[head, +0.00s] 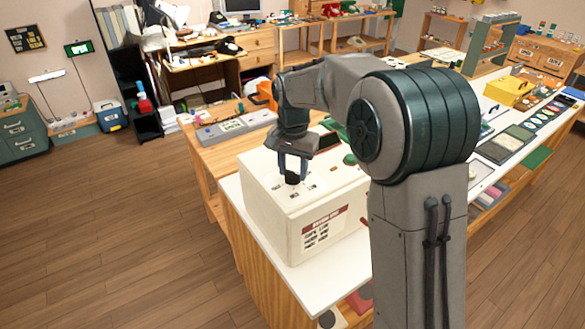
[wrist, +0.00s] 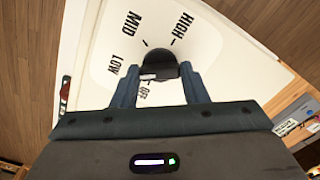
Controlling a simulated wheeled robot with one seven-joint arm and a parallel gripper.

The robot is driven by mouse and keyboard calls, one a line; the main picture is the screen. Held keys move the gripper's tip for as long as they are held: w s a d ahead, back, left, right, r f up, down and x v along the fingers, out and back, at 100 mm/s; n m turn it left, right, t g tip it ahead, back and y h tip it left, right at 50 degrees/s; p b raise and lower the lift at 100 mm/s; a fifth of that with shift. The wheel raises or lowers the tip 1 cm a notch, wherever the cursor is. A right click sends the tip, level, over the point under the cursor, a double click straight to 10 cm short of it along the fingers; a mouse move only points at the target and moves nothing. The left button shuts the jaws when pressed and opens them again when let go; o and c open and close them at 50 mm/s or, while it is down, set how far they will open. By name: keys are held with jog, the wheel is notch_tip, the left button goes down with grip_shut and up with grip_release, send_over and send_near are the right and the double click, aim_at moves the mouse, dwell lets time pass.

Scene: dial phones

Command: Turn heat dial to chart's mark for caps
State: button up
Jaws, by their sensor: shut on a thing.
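The black heat dial (head: 292,178) stands on the top of a cream-white box (head: 262,205). In the wrist view the dial (wrist: 160,66) has the words HIGH, MID, LOW and OFF printed around it. A small pale mark shows on the dial's near left side, toward LOW and OFF; its exact setting is unclear. My gripper (head: 292,168) points down over the box, its two blue-grey fingers closed on either side of the dial. It also shows in the wrist view (wrist: 160,82). A chart (head: 323,231) with a red header is on the box's front; its lines are too small to read.
The box stands on a white-topped wooden bench (head: 311,300). A green button (head: 350,159) is on the box top, to the right of the dial. A wooden table with a grey panel (head: 233,127) is behind. Open wooden floor lies to the left.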

aim_at(292, 172)
jog(key=shift+r+m, duration=0.1)
jog(key=shift+m, duration=0.2)
jog(key=o, duration=1)
notch_tip(292, 172, up, 14)
jog(key=shift+f+b, duration=0.15)
jog(key=shift+b, duration=0.25)
